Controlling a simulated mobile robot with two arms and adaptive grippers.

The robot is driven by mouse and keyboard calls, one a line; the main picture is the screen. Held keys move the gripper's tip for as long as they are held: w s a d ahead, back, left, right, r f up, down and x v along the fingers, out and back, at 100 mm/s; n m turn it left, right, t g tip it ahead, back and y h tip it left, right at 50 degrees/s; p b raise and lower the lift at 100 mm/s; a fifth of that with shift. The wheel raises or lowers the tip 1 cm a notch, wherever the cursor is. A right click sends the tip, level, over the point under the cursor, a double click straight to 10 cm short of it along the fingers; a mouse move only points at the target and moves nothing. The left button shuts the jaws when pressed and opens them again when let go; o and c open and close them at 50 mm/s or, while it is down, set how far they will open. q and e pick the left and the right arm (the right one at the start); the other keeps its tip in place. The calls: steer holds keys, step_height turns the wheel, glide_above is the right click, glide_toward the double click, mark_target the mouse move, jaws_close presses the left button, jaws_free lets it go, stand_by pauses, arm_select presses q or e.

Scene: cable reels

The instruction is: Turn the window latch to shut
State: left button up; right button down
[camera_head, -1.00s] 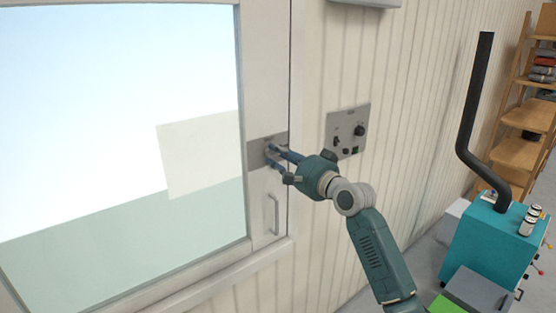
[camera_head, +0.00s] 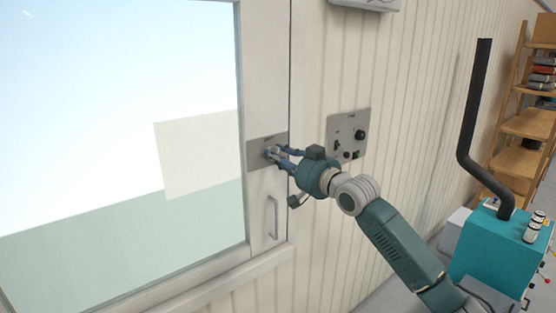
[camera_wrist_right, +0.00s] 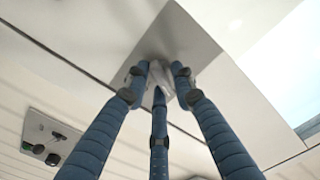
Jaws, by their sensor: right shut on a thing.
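The window latch (camera_wrist_right: 166,84) is a small pale grey knob on a grey metal plate (camera_head: 257,158) fixed to the right frame of the window (camera_head: 120,70). My right gripper (camera_head: 272,155) has its blue fingers shut around the latch. In the right wrist view, its three fingers (camera_wrist_right: 160,85) close on the latch from several sides and partly hide it, so I cannot tell its exact angle. My left gripper is in neither view.
A vertical pull handle (camera_head: 273,218) is on the frame below the plate. A control panel (camera_head: 348,135) with knobs is on the wall to the right, close to my right gripper. A teal machine (camera_head: 490,255) with a black pipe (camera_head: 473,110) and wooden shelves (camera_head: 527,125) stand further right.

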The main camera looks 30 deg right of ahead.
steer(key=shift+d+n, duration=0.15)
steer(key=shift+n, duration=2.05)
steer(key=c, duration=1.7)
jaws_free()
steer(key=shift+o, duration=0.2)
steer(key=shift+w+d, duration=0.1)
steer(key=shift+d, duration=0.05)
steer(key=s+d, duration=0.1)
steer(key=s, duration=1.1)
